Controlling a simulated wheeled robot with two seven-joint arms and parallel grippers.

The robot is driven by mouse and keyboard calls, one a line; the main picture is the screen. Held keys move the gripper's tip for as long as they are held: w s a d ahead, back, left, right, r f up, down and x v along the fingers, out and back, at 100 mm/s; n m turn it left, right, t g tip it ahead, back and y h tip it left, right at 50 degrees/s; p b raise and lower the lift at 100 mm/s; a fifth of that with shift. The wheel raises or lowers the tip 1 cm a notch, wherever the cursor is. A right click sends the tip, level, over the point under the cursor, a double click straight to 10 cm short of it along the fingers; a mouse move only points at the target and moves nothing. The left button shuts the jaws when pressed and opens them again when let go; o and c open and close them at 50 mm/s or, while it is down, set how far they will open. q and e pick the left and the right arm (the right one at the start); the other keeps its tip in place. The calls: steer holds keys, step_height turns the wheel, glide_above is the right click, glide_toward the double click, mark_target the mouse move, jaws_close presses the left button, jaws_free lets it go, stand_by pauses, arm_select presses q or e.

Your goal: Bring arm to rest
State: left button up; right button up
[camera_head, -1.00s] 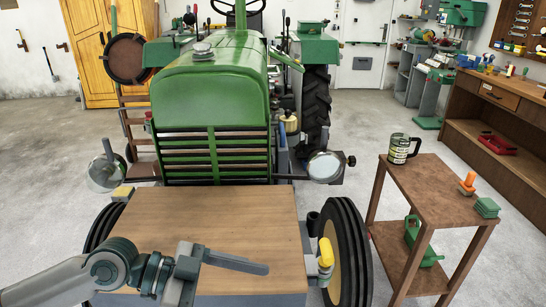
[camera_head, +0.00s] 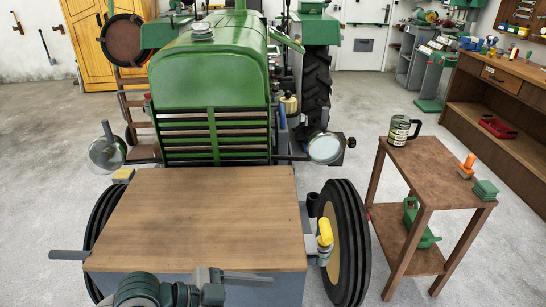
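My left arm shows at the bottom edge, left of the middle. Its gripper (camera_head: 245,277) points to the right in front of the wooden-topped block (camera_head: 205,205). One long grey finger shows clearly; I cannot tell the gap between the fingers. I see nothing held in it. My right gripper is not identifiable in view.
The green tractor (camera_head: 208,85) stands behind the block, with a front tyre (camera_head: 347,243) to the right. A grey bar (camera_head: 68,255) juts out left of the block. Floor at the left is clear.

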arm_select(q)
steer(key=s+a+f+n+t+y, duration=0.35)
steer(key=a+f+n+y, duration=0.4)
steer(key=f, duration=0.65)
steer(key=s+a+f+n+g+y, duration=0.3)
steer(key=s+a+f+n+y, duration=0.4)
steer(key=s+a, duration=0.6)
steer(key=w+d+f+m+t+h, duration=0.15)
steer(key=w+f, duration=0.25)
steer(key=f, duration=0.7)
steer(key=w+d+f+h, duration=0.2)
steer(key=w+f, duration=0.2)
steer(key=f, duration=0.6)
steer(key=s+d+f+t, duration=0.2)
steer(key=s+f, duration=0.1)
steer(key=f, duration=1.1)
steer(key=shift+s+d+t+h, duration=0.15)
steer(key=shift+s+t+h, duration=0.15)
steer(key=shift+s+h, duration=0.1)
